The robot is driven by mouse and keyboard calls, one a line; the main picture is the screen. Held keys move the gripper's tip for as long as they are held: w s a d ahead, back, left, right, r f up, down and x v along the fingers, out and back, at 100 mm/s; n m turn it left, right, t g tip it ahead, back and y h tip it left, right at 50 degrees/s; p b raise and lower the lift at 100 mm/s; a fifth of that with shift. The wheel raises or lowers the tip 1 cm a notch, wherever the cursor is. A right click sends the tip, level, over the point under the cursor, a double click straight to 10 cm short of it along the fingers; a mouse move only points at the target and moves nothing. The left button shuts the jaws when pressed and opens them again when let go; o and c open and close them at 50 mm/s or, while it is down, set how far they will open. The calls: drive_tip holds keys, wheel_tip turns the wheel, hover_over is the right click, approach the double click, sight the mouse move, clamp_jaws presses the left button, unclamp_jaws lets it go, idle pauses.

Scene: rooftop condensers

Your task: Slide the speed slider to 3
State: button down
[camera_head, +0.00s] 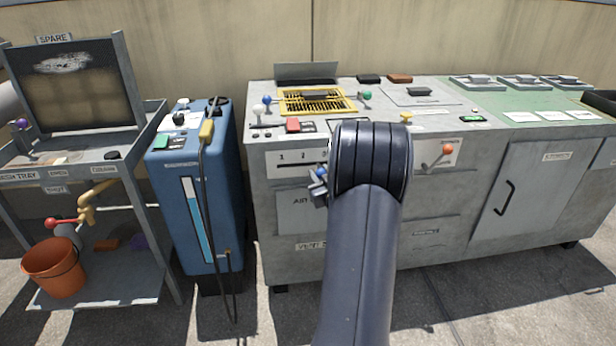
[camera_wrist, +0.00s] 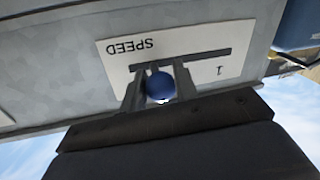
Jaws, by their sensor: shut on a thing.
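The white speed slider plate (camera_head: 284,170) is on the front of the grey cabinet, with a dark horizontal slot. A 1 shows at its left, with another mark to the right; my arm covers its right part. The blue slider knob (camera_head: 321,172) is at the right of the visible slot. In the wrist view the plate (camera_wrist: 200,50) appears upside down, with SPEED and 1 readable. There the blue knob (camera_wrist: 158,86) sits between my gripper's (camera_wrist: 158,84) two fingers, toward the slot end away from 1. My gripper (camera_head: 318,185) is shut on it.
A red-knobbed lever (camera_head: 447,150) is on the cabinet front to the right. A blue tank unit (camera_head: 190,200) with a hose stands left of the cabinet. A bench with an orange bucket (camera_head: 55,268) is farther left. The floor in front is partly clear.

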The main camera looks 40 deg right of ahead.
drive_tip(key=shift+s+d, duration=0.3)
drive_tip(key=shift+d, duration=0.2)
drive_tip(key=shift+s+d, duration=0.25)
drive_tip(key=shift+d, duration=0.2)
drive_tip(key=c, duration=1.1)
unclamp_jaws()
drive_tip(key=shift+d, duration=0.1)
drive_tip(key=shift+s, duration=0.1)
drive_tip(key=p+v, duration=0.2)
drive_tip(key=v, duration=0.8)
drive_tip(key=shift+s, duration=0.35)
drive_tip(key=shift+w, duration=0.15)
